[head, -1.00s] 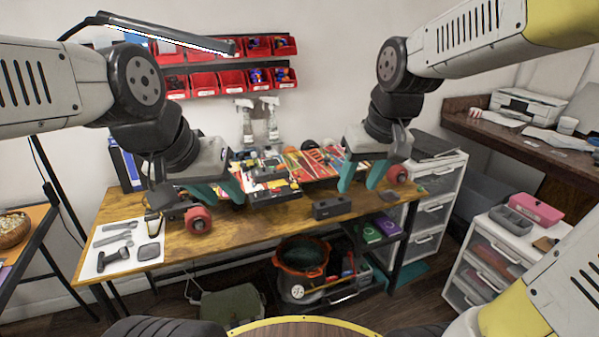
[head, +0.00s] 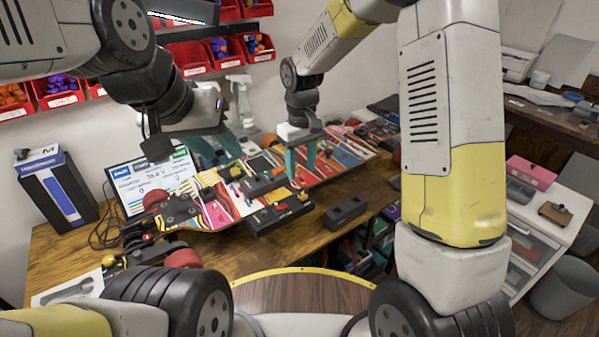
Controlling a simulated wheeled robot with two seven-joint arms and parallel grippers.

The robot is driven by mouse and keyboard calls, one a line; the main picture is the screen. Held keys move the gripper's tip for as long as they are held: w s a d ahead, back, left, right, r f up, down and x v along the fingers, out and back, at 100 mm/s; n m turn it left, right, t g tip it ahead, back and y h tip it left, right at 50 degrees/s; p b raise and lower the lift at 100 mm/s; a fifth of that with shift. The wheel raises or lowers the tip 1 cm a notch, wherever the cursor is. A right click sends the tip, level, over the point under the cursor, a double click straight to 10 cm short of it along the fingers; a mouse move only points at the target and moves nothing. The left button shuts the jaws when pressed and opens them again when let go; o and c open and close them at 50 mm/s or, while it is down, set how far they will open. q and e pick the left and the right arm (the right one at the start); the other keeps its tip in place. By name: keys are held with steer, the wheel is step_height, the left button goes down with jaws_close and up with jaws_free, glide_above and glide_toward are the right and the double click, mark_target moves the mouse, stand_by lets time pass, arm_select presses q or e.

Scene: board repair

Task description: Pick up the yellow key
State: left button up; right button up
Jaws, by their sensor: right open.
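A black tray (head: 262,224) on the workbench holds small red and yellow pieces. One small yellow piece (head: 303,197) is at its right end; it is too small to tell whether it is the yellow key. My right gripper (head: 301,178) is open and empty, its two teal fingers pointing down above the boards just behind this tray. My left gripper (head: 217,152) is further left and back, above the bench. Its teal fingers look apart and empty, partly hidden by its own wrist.
A skateboard (head: 205,212) with red wheels lies on the bench (head: 225,262). A grey-black box (head: 346,213) stands right of the tray. A screen (head: 150,182), a blue-black box (head: 58,190) and a spray bottle (head: 243,105) stand behind. Red bins hang on the wall.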

mark_target(303, 187)
steer(key=f, duration=0.7)
steer(key=shift+s+d+f, duration=0.25)
steer(key=shift+s+f, duration=0.1)
jaws_close()
